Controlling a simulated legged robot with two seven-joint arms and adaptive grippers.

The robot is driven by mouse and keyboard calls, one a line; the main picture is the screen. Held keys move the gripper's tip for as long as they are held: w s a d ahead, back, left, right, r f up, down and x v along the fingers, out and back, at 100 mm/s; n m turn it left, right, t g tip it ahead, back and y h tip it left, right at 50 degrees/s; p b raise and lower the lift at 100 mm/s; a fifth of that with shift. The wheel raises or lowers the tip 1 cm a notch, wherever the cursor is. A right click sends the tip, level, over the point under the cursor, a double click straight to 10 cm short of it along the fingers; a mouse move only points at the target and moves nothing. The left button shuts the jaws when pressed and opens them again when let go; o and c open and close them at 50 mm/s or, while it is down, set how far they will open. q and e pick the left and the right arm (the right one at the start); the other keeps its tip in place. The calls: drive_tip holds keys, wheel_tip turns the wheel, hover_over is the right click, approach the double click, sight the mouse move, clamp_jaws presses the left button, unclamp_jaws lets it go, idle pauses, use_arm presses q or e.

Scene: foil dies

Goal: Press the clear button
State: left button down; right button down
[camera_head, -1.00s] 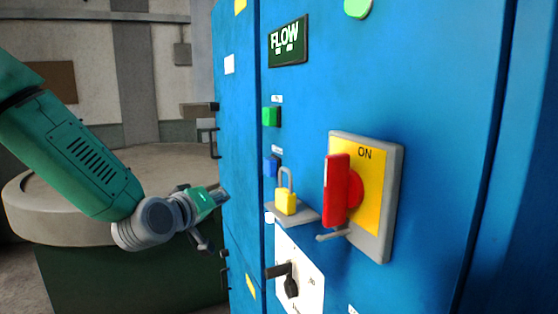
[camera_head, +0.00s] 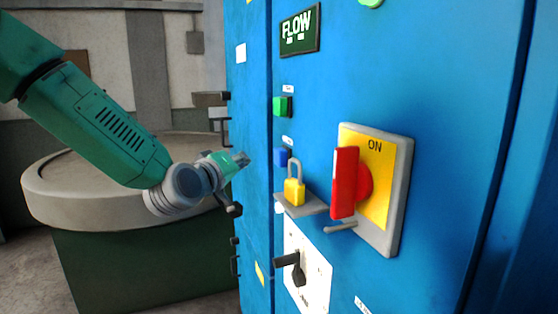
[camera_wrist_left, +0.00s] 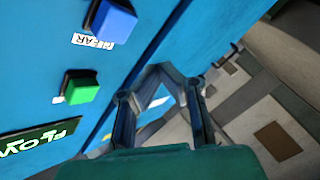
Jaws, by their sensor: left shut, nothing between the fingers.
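The clear button is a blue square button (camera_head: 281,157) on the blue cabinet front, below a green button (camera_head: 282,107). In the left wrist view the blue button (camera_wrist_left: 113,21) is at top left, with a CLEAR label beside it. My left gripper (camera_head: 244,158) is shut and empty, to the left of the blue button and at about its height in the head view, with a gap between. In the left wrist view the gripper's fingertips (camera_wrist_left: 162,70) are right of and below the blue button, apart from it. My right gripper is not in view.
A yellow padlock (camera_head: 294,191) stands on a small grey shelf just below the blue button. A red rotary switch (camera_head: 345,183) on a yellow plate juts out to the right. A black handle (camera_head: 290,262) is lower down. A round table (camera_head: 85,190) stands behind my left arm.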

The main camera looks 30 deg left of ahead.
sight(280, 157)
use_arm(q)
drive_tip(key=shift+w+d, duration=0.8)
drive_tip(key=shift+w, duration=0.3)
drive_tip(key=shift+w+d, duration=0.8)
drive_tip(key=shift+w, duration=0.3)
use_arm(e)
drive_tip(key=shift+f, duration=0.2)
use_arm(q)
drive_tip(key=shift+a+f, duration=0.1)
drive_tip(key=shift+a, duration=0.05)
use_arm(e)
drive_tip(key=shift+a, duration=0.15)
use_arm(q)
drive_tip(key=shift+a, duration=0.3)
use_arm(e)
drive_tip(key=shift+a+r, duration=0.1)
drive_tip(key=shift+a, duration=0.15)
use_arm(q)
drive_tip(key=shift+d, duration=0.3)
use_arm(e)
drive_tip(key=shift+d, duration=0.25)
use_arm(q)
drive_tip(key=shift+w, duration=0.25)
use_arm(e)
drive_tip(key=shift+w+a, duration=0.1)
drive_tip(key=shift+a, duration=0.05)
